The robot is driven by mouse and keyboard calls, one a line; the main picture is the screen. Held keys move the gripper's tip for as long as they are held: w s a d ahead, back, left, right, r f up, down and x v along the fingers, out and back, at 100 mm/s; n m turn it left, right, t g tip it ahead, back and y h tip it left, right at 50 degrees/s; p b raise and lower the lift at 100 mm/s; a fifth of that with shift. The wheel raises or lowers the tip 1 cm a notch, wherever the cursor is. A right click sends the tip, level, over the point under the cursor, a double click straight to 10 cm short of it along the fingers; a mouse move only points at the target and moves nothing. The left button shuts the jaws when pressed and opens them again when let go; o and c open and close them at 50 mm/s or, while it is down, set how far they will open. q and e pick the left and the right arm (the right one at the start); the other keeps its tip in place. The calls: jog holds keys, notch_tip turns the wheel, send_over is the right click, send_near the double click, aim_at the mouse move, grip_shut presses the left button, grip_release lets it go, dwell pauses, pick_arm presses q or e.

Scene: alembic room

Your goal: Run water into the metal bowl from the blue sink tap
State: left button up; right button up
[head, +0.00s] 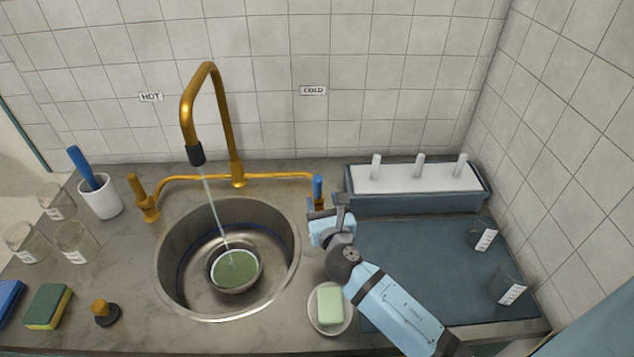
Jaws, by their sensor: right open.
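The blue sink tap (318,187) stands upright at the right end of the brass pipe, under the COLD label. A thin stream of water falls from the dark-tipped brass spout (196,150) into the metal bowl (258,277). The bowl sits in the round sink (284,285) and its inside looks green. My right gripper (329,208) is open and empty, just in front of the blue tap. Its fingers overlap the tap's base in the picture, and I cannot tell whether they touch. My left gripper is out of view.
A brass hot tap (142,198) is left of the sink. Two labelled glasses (506,285) stand on the blue mat (400,250), with a peg rack (410,202) behind. Jars and a sponge (47,306) are left.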

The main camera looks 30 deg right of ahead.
aim_at(318, 188)
jog(key=x, duration=0.6)
jog(key=shift+w, duration=0.25)
